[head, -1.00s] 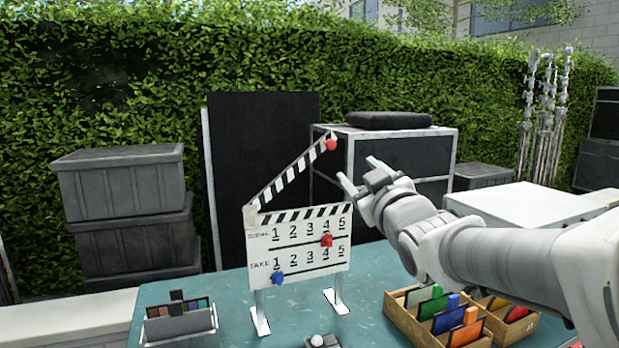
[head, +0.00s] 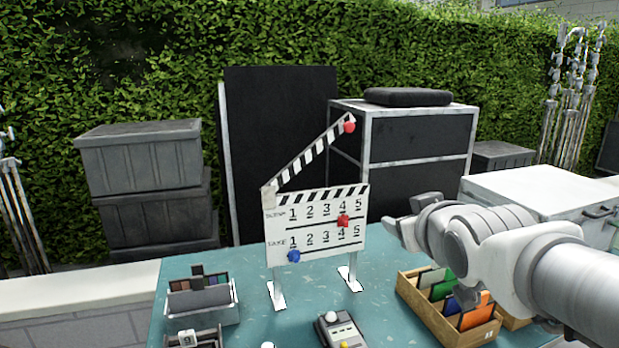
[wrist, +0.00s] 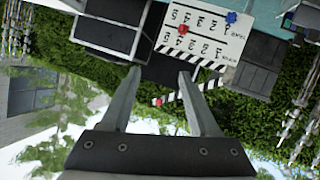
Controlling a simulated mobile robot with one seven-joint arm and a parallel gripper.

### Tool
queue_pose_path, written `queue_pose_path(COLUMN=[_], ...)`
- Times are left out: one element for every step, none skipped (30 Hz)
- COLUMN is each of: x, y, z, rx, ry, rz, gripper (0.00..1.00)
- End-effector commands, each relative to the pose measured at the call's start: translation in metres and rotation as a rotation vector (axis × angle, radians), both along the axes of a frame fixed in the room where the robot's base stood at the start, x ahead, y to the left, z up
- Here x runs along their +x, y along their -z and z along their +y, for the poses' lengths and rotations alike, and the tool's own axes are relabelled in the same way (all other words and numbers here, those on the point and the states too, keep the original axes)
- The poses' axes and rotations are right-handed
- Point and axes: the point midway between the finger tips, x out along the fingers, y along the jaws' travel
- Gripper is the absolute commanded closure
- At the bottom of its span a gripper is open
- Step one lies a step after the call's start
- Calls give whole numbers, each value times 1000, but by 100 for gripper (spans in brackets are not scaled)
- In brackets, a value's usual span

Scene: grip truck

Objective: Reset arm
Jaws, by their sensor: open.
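My gripper (head: 393,229) is raised above the right part of the teal table (head: 200,262), to the right of the clapperboard (head: 318,240). In the wrist view my gripper (wrist: 158,78) shows two fingers spread apart with nothing between them. The clapperboard stands upright on two white feet, its striped top stick raised. A red marker sits near scene 4, a blue one near take 1, and a red knob at the stick's tip. The board also shows upside down in the wrist view (wrist: 200,35), beyond the fingers and apart from them.
A wooden box with coloured cards (head: 425,315) lies below my arm. A grey rack (head: 203,305) is at the table's left and a small device (head: 340,332) at the front. Stacked grey crates (head: 140,160), a framed black case (head: 420,145) and a white cabinet (head: 540,195) stand behind.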

Motion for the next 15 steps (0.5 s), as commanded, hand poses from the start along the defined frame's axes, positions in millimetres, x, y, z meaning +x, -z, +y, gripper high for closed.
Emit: queue_pose_path(x=[-18,-28,-43,-54,-66,-82,-94,-105,-120,-130,-139,-151,-158,-164,-171], y=[3,10,19,24,31,38,43,49,55,59,63,67,70,72,74], z=[-2,-2,-2,-2,-1,0,1,2,4,6,7,9,10,12,13], rx=[25,40,58,73,88,107,118,130,146,156,165,174,180,186,193], ry=[24,37,54,66,79,94,104,114,127,134,141,149,154,158,163], rz=[70,117,179,224,271,332,375,418,470,505,540,579,604,626,651], gripper=[39,39,39,39,39,39,39,39,39,39,39,39,39,39,39])
